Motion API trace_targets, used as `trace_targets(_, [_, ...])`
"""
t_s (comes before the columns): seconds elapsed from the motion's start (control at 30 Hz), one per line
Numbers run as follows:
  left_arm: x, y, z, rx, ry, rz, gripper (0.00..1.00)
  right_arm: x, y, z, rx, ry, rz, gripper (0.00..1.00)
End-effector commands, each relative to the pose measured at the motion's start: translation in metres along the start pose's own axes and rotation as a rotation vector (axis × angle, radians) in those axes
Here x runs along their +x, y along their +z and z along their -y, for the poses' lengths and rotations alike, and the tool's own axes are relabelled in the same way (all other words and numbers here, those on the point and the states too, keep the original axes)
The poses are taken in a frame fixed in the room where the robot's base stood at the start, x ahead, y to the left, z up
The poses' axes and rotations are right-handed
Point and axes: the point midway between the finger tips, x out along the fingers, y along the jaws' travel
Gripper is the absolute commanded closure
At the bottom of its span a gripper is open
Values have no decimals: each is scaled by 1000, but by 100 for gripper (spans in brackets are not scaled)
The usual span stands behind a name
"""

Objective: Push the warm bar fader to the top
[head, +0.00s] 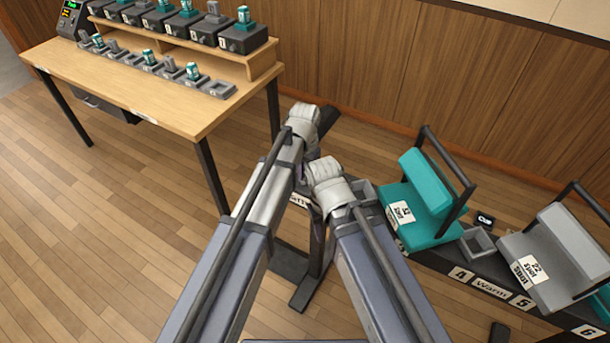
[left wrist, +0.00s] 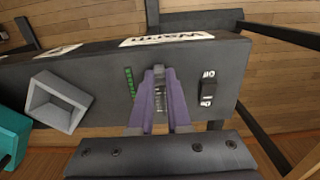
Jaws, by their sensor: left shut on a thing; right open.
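In the left wrist view, my left gripper (left wrist: 159,84) has its purple fingers close together on the small fader, on the face of a dark panel (left wrist: 105,62). The fingers cover most of the fader. A green light strip (left wrist: 130,83) stands left of the fingers, and a black switch (left wrist: 207,88) with white labels stands to the right. A white upside-down label (left wrist: 166,40) reads Warm. In the head view, my left arm's white wrist is the higher one, with its fingers hidden. My right gripper (head: 328,176) is open below it, its fingertips hard to make out.
A wooden table (head: 150,100) with rows of small boxes stands at the upper left. Open wooden floor (head: 90,230) lies at left.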

Motion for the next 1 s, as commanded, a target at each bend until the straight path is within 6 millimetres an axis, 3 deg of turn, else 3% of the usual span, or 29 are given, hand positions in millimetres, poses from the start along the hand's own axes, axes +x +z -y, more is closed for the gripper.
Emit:
trace_targets(0.17, [0, -14, 1, 1, 0, 0, 100, 0, 0, 0, 0, 0, 0, 50])
trace_targets(0.47, [0, -74, 1, 0, 0, 0, 100, 0, 0, 0, 0, 0, 0, 50])
trace_targets(0.77, [0, -76, 0, 0, -1, -5, 100, 0, 0, 0, 0, 0, 0, 50])
trace_targets(0.8, [0, -77, 0, 0, -1, -5, 81, 0, 0, 0, 0, 0, 0, 50])
trace_targets(1.0, [0, -76, 0, 0, 0, -3, 59, 0, 0, 0, 0, 0, 0, 50])
